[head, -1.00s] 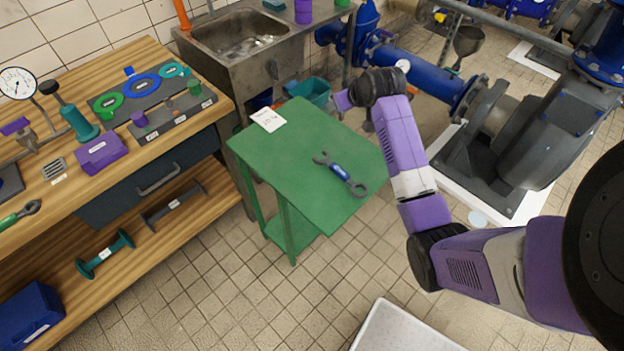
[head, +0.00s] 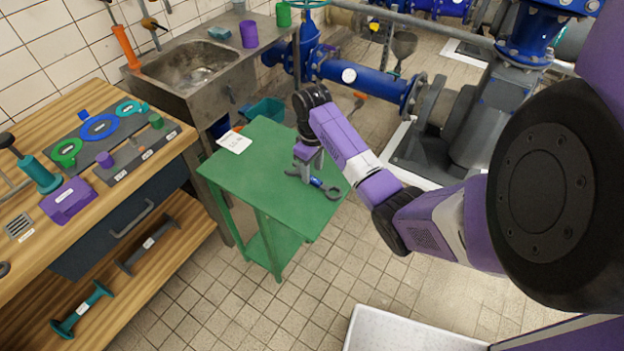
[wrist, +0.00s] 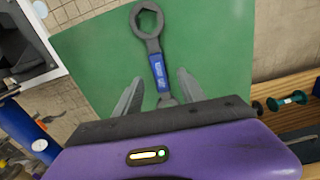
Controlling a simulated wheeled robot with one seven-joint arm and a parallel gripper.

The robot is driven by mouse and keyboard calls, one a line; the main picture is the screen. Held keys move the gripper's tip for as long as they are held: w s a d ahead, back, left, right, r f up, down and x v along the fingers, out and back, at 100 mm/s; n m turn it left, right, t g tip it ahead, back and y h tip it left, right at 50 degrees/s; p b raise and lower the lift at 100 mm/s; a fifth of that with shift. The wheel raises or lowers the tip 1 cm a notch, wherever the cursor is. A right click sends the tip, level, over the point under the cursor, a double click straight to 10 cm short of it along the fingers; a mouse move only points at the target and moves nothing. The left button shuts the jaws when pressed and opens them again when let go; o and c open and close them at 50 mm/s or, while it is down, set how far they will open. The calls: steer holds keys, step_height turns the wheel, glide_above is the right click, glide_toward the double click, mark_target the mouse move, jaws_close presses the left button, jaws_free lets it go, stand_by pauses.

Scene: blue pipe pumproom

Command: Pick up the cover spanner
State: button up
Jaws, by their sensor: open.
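The cover spanner (head: 316,184) lies on the green table (head: 255,165). It is dark grey with a blue labelled handle. In the wrist view the spanner (wrist: 158,66) shows its ring end at the top, and its other end is partly hidden by my gripper body. My gripper (head: 306,172) is over the spanner in the head view. In the wrist view my gripper (wrist: 157,88) is open, with one finger on each side of the handle and gaps between. I cannot tell how high the fingers are above the table.
A white label card (head: 234,142) lies at the table's back left corner. A wooden workbench (head: 150,95) with tools stands to the left, and a steel sink (head: 190,65) behind. A blue pipe and grey pump (head: 475,125) stand to the right. A white tray (head: 400,330) is in front.

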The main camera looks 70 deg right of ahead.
mark_target(313, 178)
steer(key=shift+f, duration=1.55)
steer(key=shift+c, duration=0.2)
jaws_close()
